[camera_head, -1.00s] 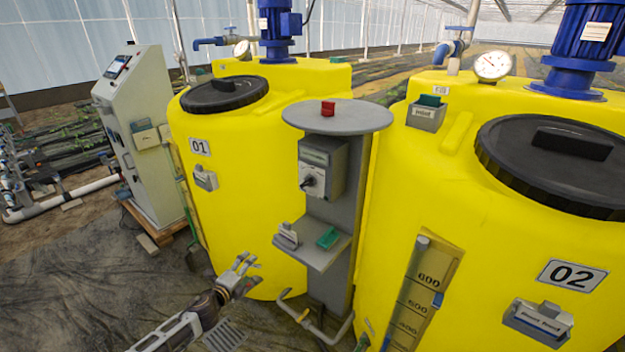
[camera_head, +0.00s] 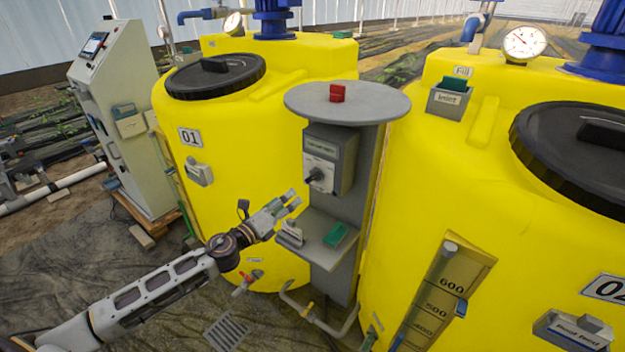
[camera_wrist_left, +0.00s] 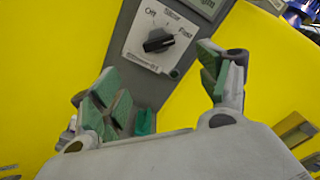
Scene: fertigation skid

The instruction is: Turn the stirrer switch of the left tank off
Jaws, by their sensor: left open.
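The stirrer switch is a black knob (camera_head: 314,175) on the white dial plate of a grey box (camera_head: 331,158), on the post between the two yellow tanks. In the left wrist view the knob (camera_wrist_left: 159,41) sits on a plate marked Off, Slow and Fast; which mark it points to I cannot tell for sure. My left gripper (camera_head: 292,201) is below and left of the knob, apart from it. In the left wrist view my left gripper (camera_wrist_left: 165,95) is open and empty, its green-padded fingers spread below the dial. The left tank (camera_head: 240,135) bears the number 01. My right gripper is not in view.
A grey shelf (camera_head: 318,252) below the switch box holds a grey-white item (camera_head: 290,235) and a green item (camera_head: 336,235). A round grey top (camera_head: 365,101) with a red block (camera_head: 337,93) overhangs the box. The right tank (camera_head: 420,220) stands close beside the post.

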